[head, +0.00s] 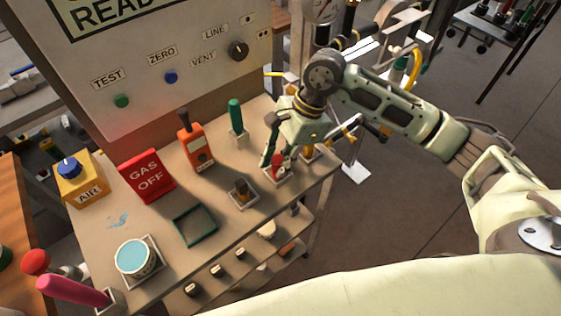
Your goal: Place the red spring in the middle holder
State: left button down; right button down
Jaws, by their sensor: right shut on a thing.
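A small red piece (278,159), which looks like the red spring, sits at the fingertips of my right gripper (274,158). The gripper points down at the right part of the bench, its fingers shut on this piece and partly covering it. A small square holder (284,175) is right under the piece; I cannot tell whether the piece touches it. Another small holder (249,201) with a brownish thing in it is to the left and nearer. Which one is the middle holder is not clear. My left gripper is not in view.
A panel (180,55) stands behind.

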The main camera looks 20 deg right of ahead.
jog(key=shift+s+f, duration=0.15)
jog(key=shift+f, duration=0.05)
jog(key=c, duration=1.9)
grip_release()
jog(key=o, duration=0.3)
jog(key=shift+f, duration=0.15)
jog(key=shift+r+p, duration=0.7)
jog(key=shift+p, duration=0.15)
jog(key=shift+w+d+r, duration=0.15)
jog(key=shift+w+r, duration=0.05)
jog(key=shift+r, duration=0.15)
jog(key=shift+b+v, duration=1.3)
jog(key=shift+v, duration=4.35)
